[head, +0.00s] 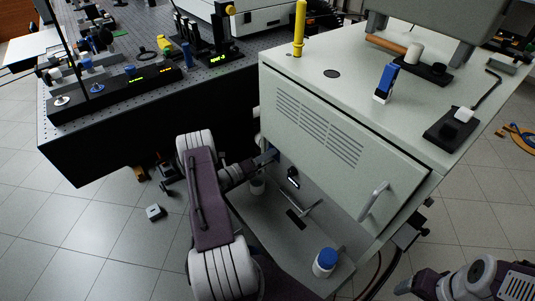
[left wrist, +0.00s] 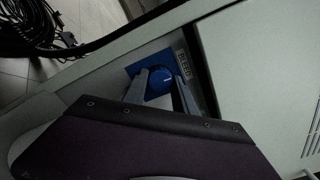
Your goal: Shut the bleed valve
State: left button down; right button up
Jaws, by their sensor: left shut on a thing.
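The bleed valve is a round blue knob (left wrist: 159,84) with a pale pointer mark, set on a blue plate (left wrist: 142,66) beside a label reading BLEED (left wrist: 184,62) in the left wrist view. My left gripper (left wrist: 158,79) has one finger on each side of the knob and is shut on it. In the head view, my left gripper (head: 271,155) reaches into the opening at the left end of the pale cabinet (head: 330,120), and the knob is mostly hidden there. My right gripper (head: 406,287) is low at the right, away from the cabinet; its fingers are unclear.
A lower shelf with a blue-capped white jar (head: 325,263) lies under the cabinet's handled panel (head: 372,201). A black optical table (head: 110,140) stands at the left.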

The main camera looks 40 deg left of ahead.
pick_arm(q)
jog(key=shift+n, duration=0.5)
jog(key=c, duration=1)
grip_release()
jog(key=shift+s, duration=0.1)
jog(key=p+v, duration=0.1)
jog(key=v, duration=0.8)
jog(key=shift+p, duration=0.4)
